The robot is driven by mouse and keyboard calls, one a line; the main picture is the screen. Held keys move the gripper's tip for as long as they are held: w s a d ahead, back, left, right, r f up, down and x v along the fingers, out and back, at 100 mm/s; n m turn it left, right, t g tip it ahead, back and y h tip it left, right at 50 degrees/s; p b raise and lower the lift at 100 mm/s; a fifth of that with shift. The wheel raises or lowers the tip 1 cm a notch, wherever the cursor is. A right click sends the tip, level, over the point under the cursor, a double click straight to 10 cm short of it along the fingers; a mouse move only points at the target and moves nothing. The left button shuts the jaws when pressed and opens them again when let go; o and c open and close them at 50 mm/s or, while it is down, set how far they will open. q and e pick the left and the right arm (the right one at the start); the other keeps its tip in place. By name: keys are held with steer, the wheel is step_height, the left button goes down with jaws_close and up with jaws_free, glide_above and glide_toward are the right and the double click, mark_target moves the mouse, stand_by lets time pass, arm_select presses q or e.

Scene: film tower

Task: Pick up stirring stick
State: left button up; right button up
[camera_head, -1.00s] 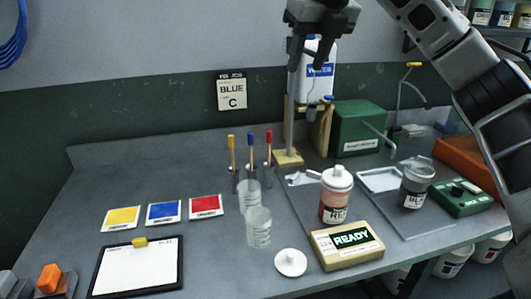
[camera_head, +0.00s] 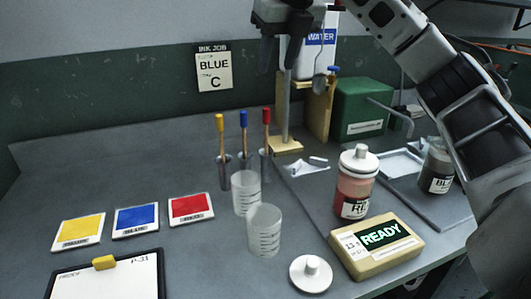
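Three stirring sticks stand upright in small dark holders at the back middle of the bench. One has a yellow top (camera_head: 220,125), one a blue top (camera_head: 243,120) and one a red top (camera_head: 266,117). My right gripper (camera_head: 285,58) hangs at the top, above and slightly right of the red-topped stick in the picture. Its two fingers point down and are apart, with nothing between them. It is clear of the sticks. My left gripper is not in view.
Two clear measuring cups (camera_head: 264,232) stand in front of the sticks. A red ink bottle (camera_head: 353,191), a READY scale (camera_head: 376,248) and a white lid (camera_head: 311,274) are to the right. A wooden stand (camera_head: 319,108) is behind.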

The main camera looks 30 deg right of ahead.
mark_target(268, 111)
steer(key=x, duration=1)
steer(key=shift+s+x, duration=0.15)
steer(key=shift+x, duration=1.2)
steer(key=shift+s+x, duration=0.15)
steer(key=shift+x, duration=1.2)
steer(key=shift+d+f, duration=0.1)
steer(key=shift+d, duration=0.1)
jaws_close()
